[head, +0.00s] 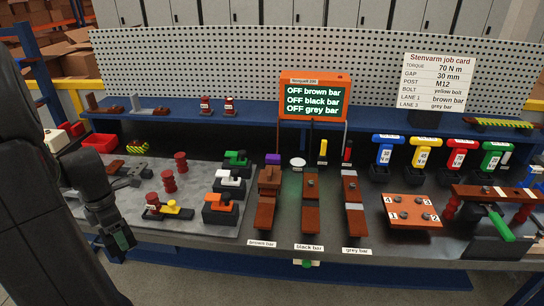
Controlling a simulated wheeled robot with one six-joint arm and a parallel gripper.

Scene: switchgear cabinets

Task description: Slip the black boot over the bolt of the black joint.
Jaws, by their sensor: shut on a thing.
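The black bar joint (310,187) stands in the middle lane at the bench front, made of copper-brown bars with a small bolt (311,183) on its upper part. A label reading "black bar" (309,247) lies before it. My gripper (121,240) hangs at the left, over the bench's front left edge, well left of the joint. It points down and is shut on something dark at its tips. The held thing is too small and dark to tell whether it is the black boot. I make out no black boot elsewhere.
The brown bar joint (266,205) and grey bar joint (353,205) flank the middle lane closely. Green, white and orange pieces (220,208) stand left of them. An orange screen (314,97) rises behind, reading OFF for all bars. A numbered copper plate (410,210) lies right.

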